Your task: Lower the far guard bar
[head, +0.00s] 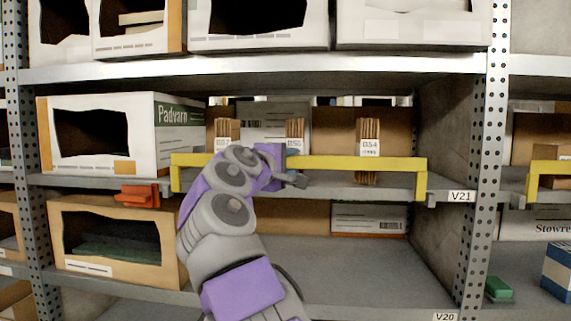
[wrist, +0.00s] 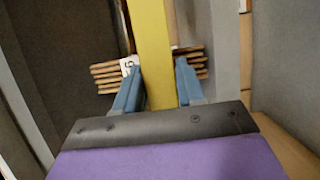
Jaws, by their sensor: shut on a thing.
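A yellow guard bar (head: 350,163) runs across the front of the middle shelf, a little above its edge. Its two ends bend down to the shelf edge. My gripper (head: 283,160) is at the bar, left of its middle. In the wrist view the yellow bar (wrist: 149,35) passes between the two blue fingers of my gripper (wrist: 157,84), which are shut on it. My arm hides part of the bar and shelf edge in the head view. A second yellow bar (head: 552,167) shows partly at the right edge, in the neighbouring bay.
Bundles of brown slats (head: 368,140) stand behind the bar, with a white Padvarn box (head: 142,103) at left. An orange piece (head: 138,196) sits at the shelf's left edge. A perforated upright (head: 486,150) stands at right. The lower shelf has free room at right.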

